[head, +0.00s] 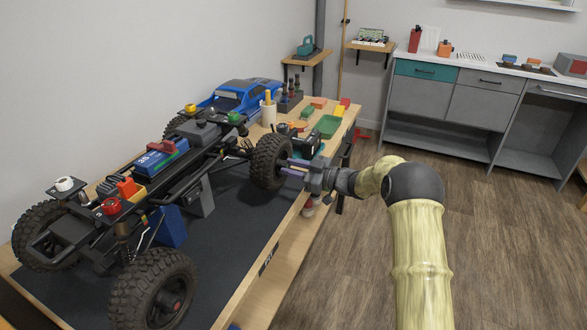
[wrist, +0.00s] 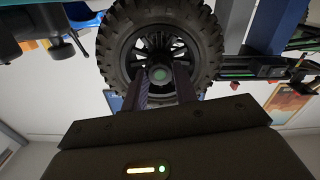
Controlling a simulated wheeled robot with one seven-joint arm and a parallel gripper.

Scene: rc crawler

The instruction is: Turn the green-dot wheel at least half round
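The wheel with the green dot (head: 268,163) is a black knobby tyre on the crawler's right side, at the far end in the head view. It fills the top middle of the wrist view, its spoked rim facing me, with the green dot (wrist: 160,73) at the hub. My gripper (head: 286,167) is at the outer face of this wheel. In the wrist view its two fingers (wrist: 163,83) are apart, one on each side of the hub. I cannot tell whether they touch the rim or hub. The crawler chassis (head: 200,150) sits raised on the bench.
The near wheel (head: 152,290) has a red hub. A blue car body (head: 240,95), a green tray (head: 327,126) and tool holders stand at the bench's far end. The bench edge (head: 270,258) runs below my gripper. Open floor (head: 490,240) lies to the right.

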